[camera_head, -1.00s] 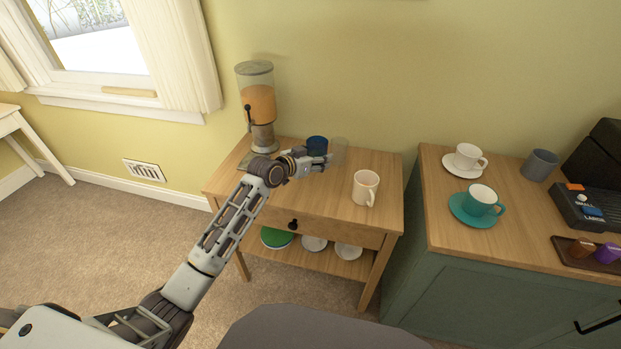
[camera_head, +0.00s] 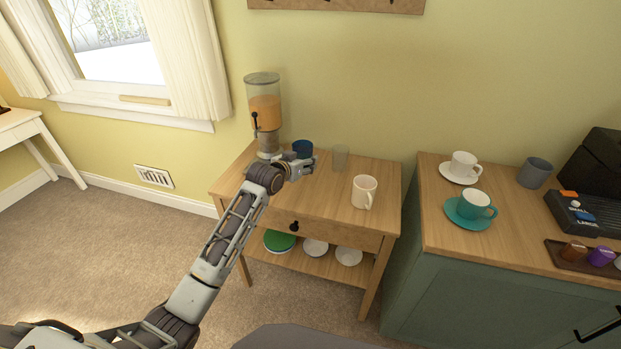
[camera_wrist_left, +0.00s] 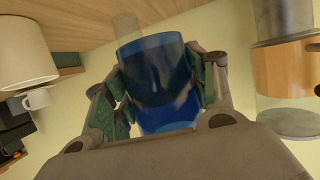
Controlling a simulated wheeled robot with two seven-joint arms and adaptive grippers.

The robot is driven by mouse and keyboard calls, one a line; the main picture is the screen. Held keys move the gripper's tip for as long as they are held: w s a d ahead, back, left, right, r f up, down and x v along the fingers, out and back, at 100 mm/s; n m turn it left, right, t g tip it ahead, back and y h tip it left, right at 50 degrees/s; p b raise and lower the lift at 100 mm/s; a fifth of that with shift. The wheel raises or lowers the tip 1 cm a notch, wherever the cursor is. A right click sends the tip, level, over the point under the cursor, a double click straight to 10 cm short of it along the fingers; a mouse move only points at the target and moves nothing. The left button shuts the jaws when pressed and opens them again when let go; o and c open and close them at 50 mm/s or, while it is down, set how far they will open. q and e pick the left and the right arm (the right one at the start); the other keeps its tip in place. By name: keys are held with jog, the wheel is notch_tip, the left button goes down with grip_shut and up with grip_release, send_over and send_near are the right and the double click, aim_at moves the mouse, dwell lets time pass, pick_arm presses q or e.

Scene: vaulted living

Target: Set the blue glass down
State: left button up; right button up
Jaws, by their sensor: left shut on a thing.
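The blue glass (camera_head: 303,148) is at the back of the small wooden table (camera_head: 318,190), partly hidden behind my left gripper (camera_head: 299,163). In the left wrist view the blue glass (camera_wrist_left: 157,80) sits between the two green-padded fingers of my left gripper (camera_wrist_left: 155,95), which is shut on it. I cannot tell whether its base touches the tabletop. My right gripper is not in view.
A dispenser (camera_head: 264,108) stands left of the blue glass. A clear glass (camera_head: 340,157) and a cream mug (camera_head: 364,192) stand to its right. The tabletop's front middle is clear. A green cabinet (camera_head: 470,285) with cups stands at the right.

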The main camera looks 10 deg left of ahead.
pick_arm(q)
jog(key=shift+f+b, duration=0.55)
jog(key=shift+f, duration=2.5)
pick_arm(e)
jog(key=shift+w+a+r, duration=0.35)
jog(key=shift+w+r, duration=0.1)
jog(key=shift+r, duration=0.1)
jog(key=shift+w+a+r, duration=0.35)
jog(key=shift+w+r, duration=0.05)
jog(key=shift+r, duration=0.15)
pick_arm(q)
jog(key=shift+f, duration=0.7)
jog(key=shift+f+b, duration=0.35)
jog(key=shift+f, duration=0.85)
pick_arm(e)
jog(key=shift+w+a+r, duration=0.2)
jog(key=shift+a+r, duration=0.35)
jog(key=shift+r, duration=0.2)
